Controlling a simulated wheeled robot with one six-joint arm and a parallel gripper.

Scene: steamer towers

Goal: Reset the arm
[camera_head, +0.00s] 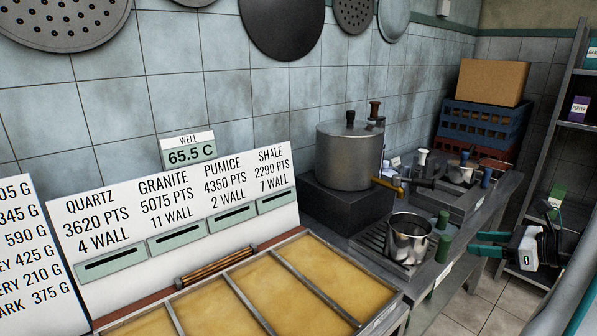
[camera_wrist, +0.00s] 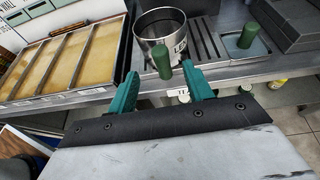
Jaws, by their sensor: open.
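My gripper (camera_head: 482,245) is at the right in the head view, over the aisle to the right of the counter. In the wrist view its two green fingers (camera_wrist: 160,92) are spread apart with nothing held between them. A steel pot (camera_head: 408,240) stands on the slatted drain grate beyond the fingers; it also shows in the wrist view (camera_wrist: 160,27). A green handle (camera_wrist: 162,62) appears in front of the pot, in line with the gap between the fingers, and looks farther off than the fingertips.
A tray of yellow-filled compartments (camera_head: 366,318) lies left of the pot. A large boiler (camera_head: 349,158) with a brass tap stands behind it. Blue crate (camera_head: 484,123) and cardboard box (camera_head: 492,82) are stacked at the back. A shelf rack (camera_head: 572,125) stands right. The aisle floor (camera_head: 487,305) is clear.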

